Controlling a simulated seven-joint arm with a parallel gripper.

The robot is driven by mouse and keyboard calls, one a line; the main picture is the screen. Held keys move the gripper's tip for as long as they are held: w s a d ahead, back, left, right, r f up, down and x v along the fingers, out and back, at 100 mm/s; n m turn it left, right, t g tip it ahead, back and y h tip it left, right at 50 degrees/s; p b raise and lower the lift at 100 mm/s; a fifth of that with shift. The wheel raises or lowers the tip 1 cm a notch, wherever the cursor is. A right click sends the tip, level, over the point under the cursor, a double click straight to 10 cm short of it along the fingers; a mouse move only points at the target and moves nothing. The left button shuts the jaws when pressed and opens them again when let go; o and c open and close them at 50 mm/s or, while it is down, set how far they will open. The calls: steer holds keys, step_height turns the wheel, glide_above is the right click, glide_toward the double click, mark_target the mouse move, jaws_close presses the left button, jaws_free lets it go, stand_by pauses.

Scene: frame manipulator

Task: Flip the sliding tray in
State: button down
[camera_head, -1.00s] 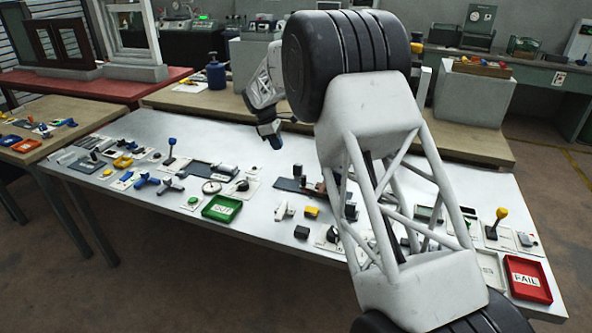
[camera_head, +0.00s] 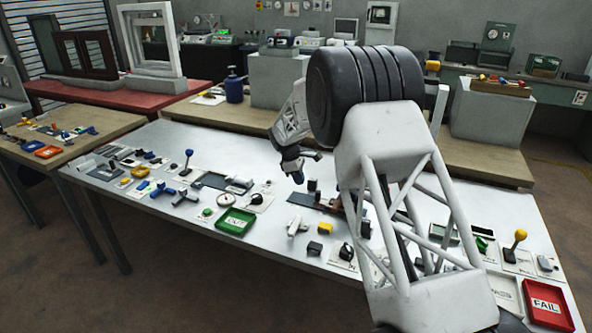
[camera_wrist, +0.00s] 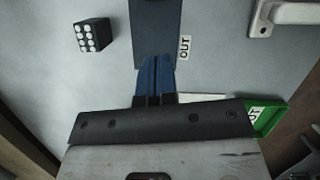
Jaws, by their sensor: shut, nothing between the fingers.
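A dark blue-grey flat strip (camera_wrist: 153,28) lies on the pale table in the wrist view, beside a white label (camera_wrist: 185,47) reading OUT; it appears to be the sliding tray. My gripper (camera_wrist: 154,78) has its blue fingers together with nothing between them. They overlap the near end of the strip in the picture, and I cannot tell whether they touch it. In the head view my gripper (camera_head: 297,177) hangs over the middle of the bench, left of my arm. The strip cannot be told surely among the dark plates there.
A black block with white dots (camera_wrist: 93,36) lies left of the strip, and a white handle (camera_wrist: 285,12) lies right. A green tray (camera_head: 236,221) stands at the bench's front edge, a red FAIL tray (camera_head: 548,304) at the right. Many small fixtures crowd the bench.

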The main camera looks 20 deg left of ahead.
mark_target(319, 191)
steer(key=d, duration=0.1)
steer(key=f, duration=0.1)
steer(key=d, duration=0.1)
steer(key=shift+w+d+f, duration=0.25)
steer(key=shift+d+f, duration=0.1)
steer(key=shift+w+d+f, duration=0.15)
steer(key=shift+d, duration=0.65)
steer(key=shift+d, duration=1.9)
steer(key=shift+a, duration=0.1)
